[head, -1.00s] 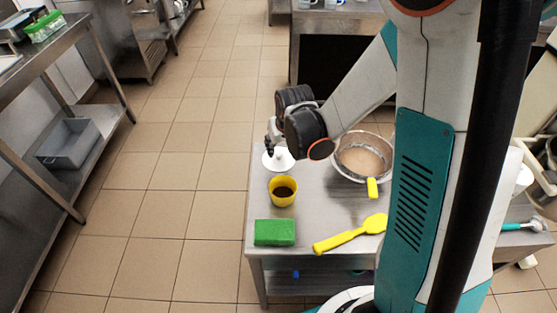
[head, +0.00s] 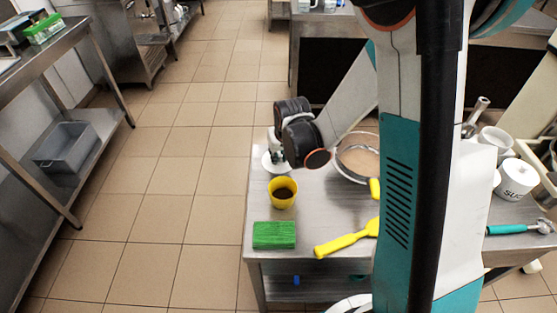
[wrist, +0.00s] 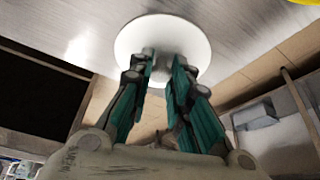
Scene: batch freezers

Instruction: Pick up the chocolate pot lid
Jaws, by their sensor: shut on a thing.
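The chocolate pot lid is a round white disc (head: 270,166) at the table's left edge in the head view, partly hidden by my gripper. In the wrist view the white lid (wrist: 190,35) lies just beyond my fingertips. My gripper (wrist: 162,65) is shut on the lid at its middle; the gripped part is mostly hidden between the fingers. In the head view my gripper (head: 274,150) is above the disc. I cannot tell whether the lid touches the table. A yellow pot (head: 283,192) with dark brown contents stands open just in front of the lid.
The steel table (head: 330,205) also bears a green block (head: 274,235), a yellow spatula (head: 345,240) and a round pan (head: 358,158) of brown contents. White pots (head: 516,178) stand at the right. Tiled floor is free to the left, before a shelf with a grey bin (head: 66,147).

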